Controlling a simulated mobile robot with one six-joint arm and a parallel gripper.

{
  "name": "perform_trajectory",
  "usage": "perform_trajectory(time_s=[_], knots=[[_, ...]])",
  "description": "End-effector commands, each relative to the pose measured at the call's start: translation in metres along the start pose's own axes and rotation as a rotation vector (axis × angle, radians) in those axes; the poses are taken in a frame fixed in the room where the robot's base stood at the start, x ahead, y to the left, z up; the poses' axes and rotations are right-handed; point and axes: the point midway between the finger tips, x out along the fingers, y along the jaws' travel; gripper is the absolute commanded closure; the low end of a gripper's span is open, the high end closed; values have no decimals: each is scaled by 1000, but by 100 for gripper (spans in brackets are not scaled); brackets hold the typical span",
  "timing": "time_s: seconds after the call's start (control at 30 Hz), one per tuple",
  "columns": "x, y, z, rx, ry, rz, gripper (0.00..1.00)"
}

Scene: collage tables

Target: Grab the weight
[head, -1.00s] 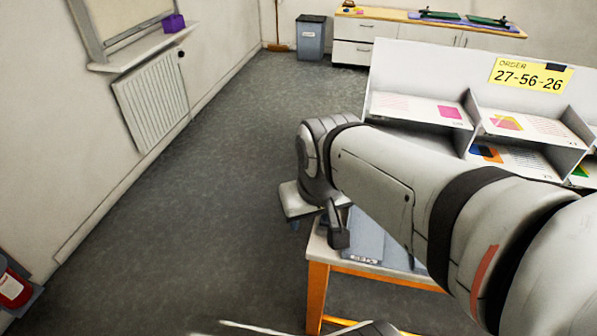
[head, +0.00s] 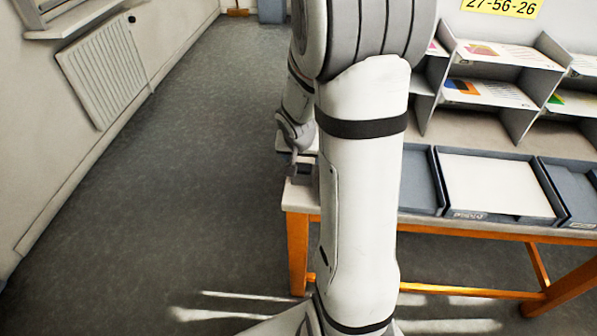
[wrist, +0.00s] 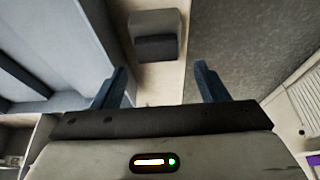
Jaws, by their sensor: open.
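The weight (wrist: 156,47) is a grey block with a darker face, on the pale tabletop strip near the top centre of the wrist view. My gripper (wrist: 160,84) is open, with its two blue fingers spread apart. The block lies ahead of the fingertips, roughly in line with the gap between them, and nothing is held. In the head view my arm reaches over the left end of the table, and its end is partly hidden behind my own arm links. A small dark block shows there at the table's left corner.
A white-topped table (head: 299,197) with orange legs holds grey trays (head: 500,185). Pigeonhole shelves (head: 490,92) with printed sheets stand behind them. In the wrist view a blue-grey tray wall lies left of the block, and floor lies right. The floor left of the table is clear.

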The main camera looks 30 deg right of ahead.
Motion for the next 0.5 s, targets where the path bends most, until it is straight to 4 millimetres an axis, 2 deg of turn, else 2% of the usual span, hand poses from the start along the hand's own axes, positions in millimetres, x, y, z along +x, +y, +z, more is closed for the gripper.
perform_trajectory(time_s=[0.33, 0.5], knots=[[49, 2, 16, -2, -4, 1, 33], [63, 2, 14, -1, -2, 0, 33]])
